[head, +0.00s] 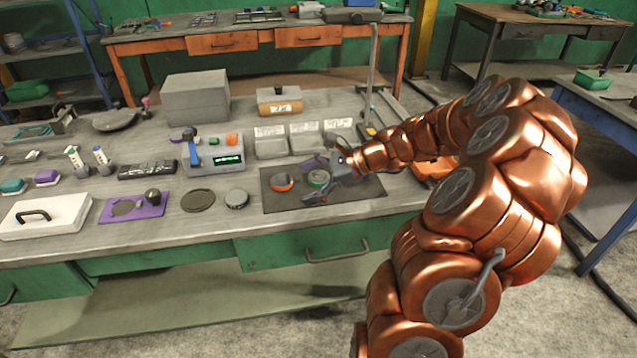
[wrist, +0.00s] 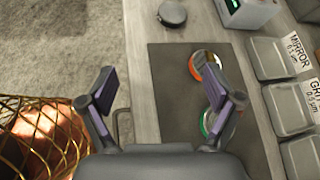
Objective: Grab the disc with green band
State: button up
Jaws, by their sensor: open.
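The disc with a green band (head: 318,178) lies on a dark mat (head: 352,192) on the workbench. A disc with an orange band (head: 283,183) lies to its left on the mat. There the right finger covers part of the green-banded disc (wrist: 206,122) and part of the orange-banded disc (wrist: 196,66). I cannot tell the gripper's exact height above the mat.
Grey labelled boxes (head: 270,146) stand behind the mat. A small grey disc (head: 237,199) and a flat dark round plate (head: 198,201) lie to its left. A device with a green display (head: 213,160) stands behind them. The bench's front edge is close to the mat.

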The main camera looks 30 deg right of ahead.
aim_at(320, 176)
jog(key=d+f+m+t, duration=0.1)
jog(key=d+m, duration=0.1)
jog(key=d, duration=0.2)
jog(key=d+f+m+t+h, duration=0.1)
jog(key=d+f+m, duration=0.1)
jog(key=d, duration=0.2)
jog(key=d+f+m+t, duration=0.1)
jog(key=d+m, duration=0.1)
jog(key=d, duration=0.3)
jog(key=shift+w+f+m+t+h+b, duration=0.15)
jog(key=shift+f+m+t+h+b, duration=0.15)
jog(key=shift+h+b, duration=0.1)
jog(key=shift+w+d+p+x, duration=0.1)
jog(key=shift+d+p+x, duration=0.2)
jog(key=shift+x, duration=1.6)
jog(key=shift+w+d+p+x, duration=0.15)
jog(key=shift+p+x, duration=0.2)
jog(key=shift+x, duration=1.55)
jog(key=shift+a, duration=0.1)
jog(key=c, duration=1.5)
jog(key=shift+r, duration=0.1)
jog(key=shift+c, duration=0.2)
